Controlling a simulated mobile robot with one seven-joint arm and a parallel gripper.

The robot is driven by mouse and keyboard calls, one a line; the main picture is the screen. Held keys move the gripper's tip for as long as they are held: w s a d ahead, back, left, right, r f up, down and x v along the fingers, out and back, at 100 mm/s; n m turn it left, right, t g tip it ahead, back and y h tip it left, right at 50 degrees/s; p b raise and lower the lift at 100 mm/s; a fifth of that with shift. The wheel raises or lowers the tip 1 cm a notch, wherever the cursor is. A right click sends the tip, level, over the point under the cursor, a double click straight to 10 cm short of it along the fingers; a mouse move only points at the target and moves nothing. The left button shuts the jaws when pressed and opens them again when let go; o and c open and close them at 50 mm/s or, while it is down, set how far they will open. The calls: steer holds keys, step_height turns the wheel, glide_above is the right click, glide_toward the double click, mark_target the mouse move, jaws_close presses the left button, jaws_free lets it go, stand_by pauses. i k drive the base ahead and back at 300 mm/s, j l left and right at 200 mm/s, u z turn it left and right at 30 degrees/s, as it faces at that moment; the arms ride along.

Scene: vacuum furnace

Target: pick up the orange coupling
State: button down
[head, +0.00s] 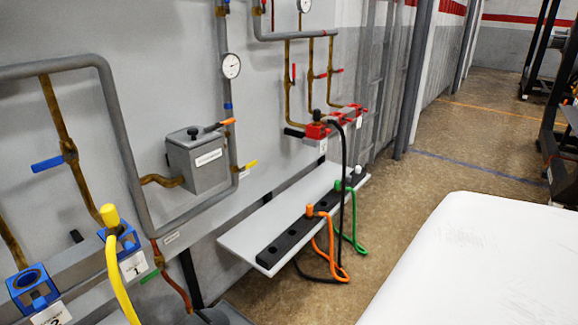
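The orange coupling (309,210) stands upright in a black holder strip (284,238) on a pale wall shelf (240,240). Its orange hose (331,240) runs to the right over the shelf's front edge and hangs in a loop below it. A green coupling (338,186) stands farther back in the same strip, with a green hose (358,244) that also hangs over the edge. My gripper is not in view, and nothing is seen touching the orange coupling.
A black hose (343,165) hangs from a red valve block (320,129) down past the orange and green hoses. A yellow coupling (109,216) sits at a blue socket at left; another blue socket (33,287) looks empty. Pipes and valves line the wall. Brown floor (430,180) is open right of the shelf.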

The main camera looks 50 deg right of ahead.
mark_target(309, 208)
steer(key=z, duration=1.65)
